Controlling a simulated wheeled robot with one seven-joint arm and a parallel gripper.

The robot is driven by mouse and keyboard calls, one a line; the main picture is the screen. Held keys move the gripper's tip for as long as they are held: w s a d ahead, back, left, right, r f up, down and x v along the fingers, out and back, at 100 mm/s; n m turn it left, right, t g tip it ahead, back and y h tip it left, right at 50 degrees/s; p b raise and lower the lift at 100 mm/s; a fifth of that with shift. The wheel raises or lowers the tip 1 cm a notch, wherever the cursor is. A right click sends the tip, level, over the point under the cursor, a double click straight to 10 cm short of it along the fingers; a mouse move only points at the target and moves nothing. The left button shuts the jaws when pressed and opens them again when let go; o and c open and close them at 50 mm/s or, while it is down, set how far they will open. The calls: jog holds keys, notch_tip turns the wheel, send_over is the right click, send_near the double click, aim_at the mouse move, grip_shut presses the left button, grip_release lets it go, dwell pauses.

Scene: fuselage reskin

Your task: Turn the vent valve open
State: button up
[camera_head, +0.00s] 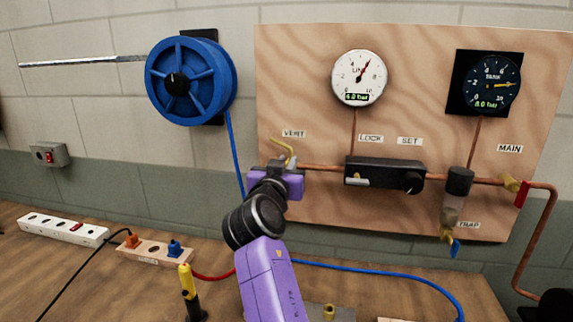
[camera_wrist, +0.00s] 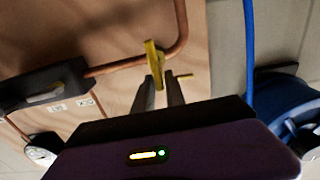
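The vent valve's yellow handle (camera_head: 284,149) stands under the VENT label (camera_head: 293,133), at the left end of the copper pipe on the wooden board.
A black regulator box (camera_head: 385,174) is right of the valve, below the white gauge (camera_head: 358,78). A blue hose reel (camera_head: 190,82) hangs at the left, its blue hose running down behind my arm. Power strips (camera_head: 62,230) and cables lie on the bench.

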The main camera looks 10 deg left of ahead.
grip_shut()
jog(key=shift+a+n, duration=0.1)
jog(key=shift+n, duration=0.3)
jog(key=shift+a+f+n+p, duration=0.45)
jog(key=shift+f+n+p, duration=0.1)
jog(key=shift+n, duration=2.3)
jog(key=shift+a+f+n+p, duration=0.45)
jog(key=shift+n+p, duration=0.1)
jog(key=shift+n, duration=2.35)
jog(key=shift+a+f+n+p, duration=0.45)
jog(key=shift+n+p, duration=0.1)
jog(key=shift+n, duration=2.3)
jog(key=shift+o, duration=2.4)
grip_release()
